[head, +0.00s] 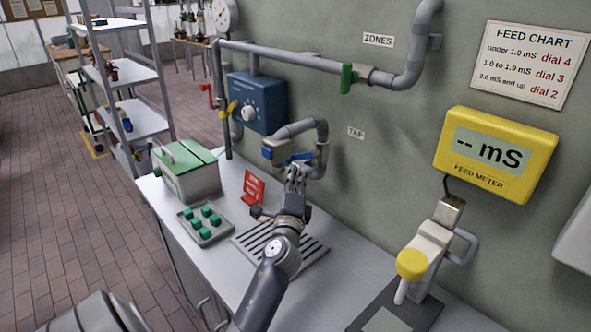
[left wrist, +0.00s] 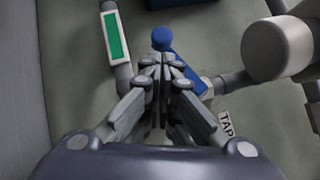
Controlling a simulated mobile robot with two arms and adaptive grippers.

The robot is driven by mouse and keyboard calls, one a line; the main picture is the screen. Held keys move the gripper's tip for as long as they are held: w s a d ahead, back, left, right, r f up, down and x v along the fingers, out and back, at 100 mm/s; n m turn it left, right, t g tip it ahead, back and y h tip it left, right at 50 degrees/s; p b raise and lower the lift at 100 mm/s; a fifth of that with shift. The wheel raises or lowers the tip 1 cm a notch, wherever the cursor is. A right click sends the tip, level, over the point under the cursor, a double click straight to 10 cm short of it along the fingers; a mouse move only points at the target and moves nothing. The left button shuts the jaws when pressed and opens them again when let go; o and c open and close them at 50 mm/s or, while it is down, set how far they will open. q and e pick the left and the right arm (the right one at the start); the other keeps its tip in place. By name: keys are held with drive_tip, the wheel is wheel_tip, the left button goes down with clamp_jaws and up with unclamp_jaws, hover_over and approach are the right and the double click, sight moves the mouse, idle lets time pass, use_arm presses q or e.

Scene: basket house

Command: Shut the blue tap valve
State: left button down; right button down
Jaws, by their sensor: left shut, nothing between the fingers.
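The blue tap valve lever (head: 298,157) is on a grey pipe that bends down from the wall, above the "TAP" label's left. In the left wrist view, the lever (left wrist: 183,58) is a blue bar with a round knob at its end, just beyond my fingertips. My left gripper (head: 297,174) is shut and empty, pointing up just below the lever. It also shows in the left wrist view (left wrist: 164,64), fingertips together near the knob. I cannot tell whether they touch the lever. My right gripper is out of view.
A grey drain grille (head: 310,247) lies under the tap. A red sign (head: 253,188), a tray of green blocks (head: 224,231) and a green-lidded box (head: 187,172) stand left. A blue dial box (head: 257,103) hangs behind. A yellow meter (head: 497,150) is at right.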

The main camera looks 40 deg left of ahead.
use_arm(q)
drive_tip(key=shift+a, duration=0.25)
drive_tip(key=m+t+b, duration=0.1)
drive_tip(key=m+b, duration=0.1)
drive_tip(key=b, duration=0.2)
drive_tip(key=a+m+t+b, duration=0.1)
drive_tip(key=b, duration=0.3)
drive_tip(key=shift+w+a+r+m+t+h, duration=0.1)
drive_tip(key=shift+a+r+m+t+h, duration=0.1)
drive_tip(key=shift+m+t+h, duration=0.15)
drive_tip(key=shift+a+r+m+t+b, duration=0.2)
drive_tip(key=shift+m+t+b, duration=0.2)
drive_tip(key=shift+b, duration=0.3)
drive_tip(key=shift+r, duration=0.2)
drive_tip(key=shift+f, duration=0.1)
idle(0.4)
